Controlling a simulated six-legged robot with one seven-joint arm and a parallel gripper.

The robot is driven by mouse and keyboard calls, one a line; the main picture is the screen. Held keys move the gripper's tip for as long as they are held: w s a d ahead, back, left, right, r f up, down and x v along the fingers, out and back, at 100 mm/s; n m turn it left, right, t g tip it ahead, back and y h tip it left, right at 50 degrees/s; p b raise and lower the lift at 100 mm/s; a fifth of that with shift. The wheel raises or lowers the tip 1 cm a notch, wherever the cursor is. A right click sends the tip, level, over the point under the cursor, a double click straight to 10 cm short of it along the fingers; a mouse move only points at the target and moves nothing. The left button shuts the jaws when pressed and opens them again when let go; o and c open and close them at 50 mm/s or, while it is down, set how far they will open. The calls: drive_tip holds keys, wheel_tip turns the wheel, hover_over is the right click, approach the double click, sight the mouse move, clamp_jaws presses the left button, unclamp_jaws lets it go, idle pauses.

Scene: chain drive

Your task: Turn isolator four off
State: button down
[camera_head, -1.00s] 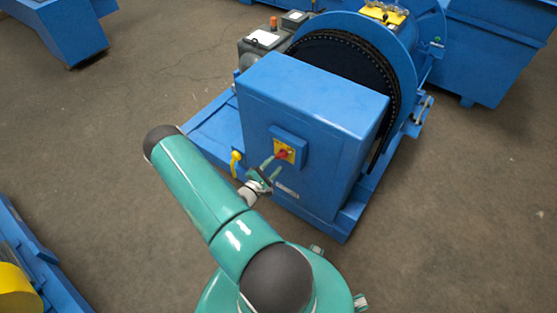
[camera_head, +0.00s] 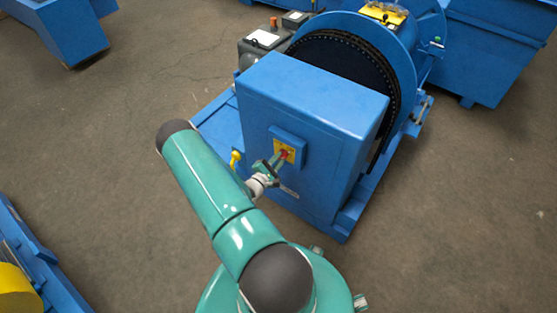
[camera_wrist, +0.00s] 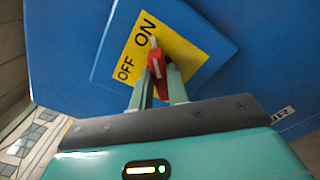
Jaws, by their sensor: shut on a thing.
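The isolator is a red rotary handle (camera_wrist: 157,64) on a yellow plate (camera_wrist: 184,52) marked ON and OFF. The handle's white-marked tip points toward the word ON; OFF is to its left in the wrist view. In the head view the handle (camera_head: 284,155) is on the front of a blue cabinet (camera_head: 300,95). My gripper (camera_wrist: 159,82) is shut on the red handle, one finger on each side of it. In the head view my gripper (camera_head: 278,161) is at the yellow plate. No isolator number is readable.
A yellow lever or hook (camera_head: 235,158) is on the cabinet's left side. Behind the cabinet stands a large blue drum with a dark chain rim (camera_head: 340,55). A grey motor unit (camera_head: 262,42) is at the back left.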

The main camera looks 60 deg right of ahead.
drive_tip(key=shift+n, duration=0.4)
drive_tip(key=shift+w+n, duration=0.15)
drive_tip(key=shift+n, duration=2.7)
drive_tip(key=shift+w+n, duration=0.15)
drive_tip(key=shift+n, duration=2.75)
drive_tip(key=shift+w+n, duration=0.15)
drive_tip(key=shift+n, duration=2.7)
drive_tip(key=c, duration=1.4)
unclamp_jaws()
drive_tip(key=shift+o, duration=0.2)
